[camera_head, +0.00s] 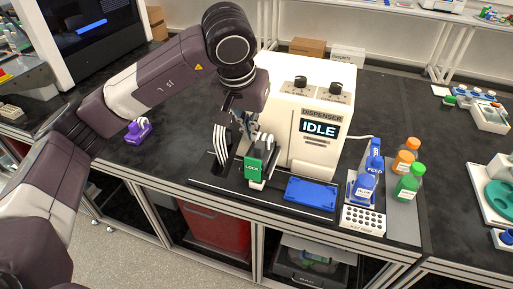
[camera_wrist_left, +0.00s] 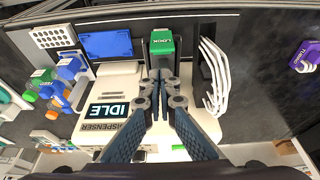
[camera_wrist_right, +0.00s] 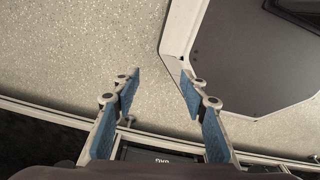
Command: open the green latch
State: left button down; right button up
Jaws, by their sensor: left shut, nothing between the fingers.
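The green latch (camera_head: 257,168), marked LOCK, sits at the front left of the white dispenser (camera_head: 309,100), whose screen reads IDLE. In the left wrist view the latch (camera_wrist_left: 162,43) is just beyond my fingertips. My left gripper (camera_head: 248,133) is shut and empty, above and behind the latch. In the left wrist view its fingertips (camera_wrist_left: 163,77) lie close to the latch's pale arm; I cannot tell whether they touch it. My right gripper (camera_wrist_right: 157,76) is open and empty over the floor, and is outside the head view.
White curved prongs (camera_head: 220,145) stand left of the latch. A blue plate (camera_head: 310,192) lies to its right, then bottles (camera_head: 406,158) and a white perforated rack (camera_head: 363,220). A purple item (camera_head: 138,131) lies on the bench to the left. The bench between it and the prongs is clear.

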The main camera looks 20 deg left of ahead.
aim_at(256, 150)
pick_arm(q)
jog(key=p+x, duration=0.2)
jog(key=x, duration=0.7)
jog(key=shift+w+d+f+p, duration=0.1)
jog(key=shift+w+p, duration=0.1)
jog(key=shift+p, duration=0.2)
jog(key=shift+w+f, duration=0.15)
jog(key=shift+f, duration=0.3)
pick_arm(e)
jog(key=r, duration=0.3)
jog(key=shift+w+a, duration=0.25)
jog(key=shift+w, duration=0.15)
pick_arm(q)
jog(key=shift+w+f, duration=0.1)
pick_arm(e)
jog(key=shift+f, duration=0.15)
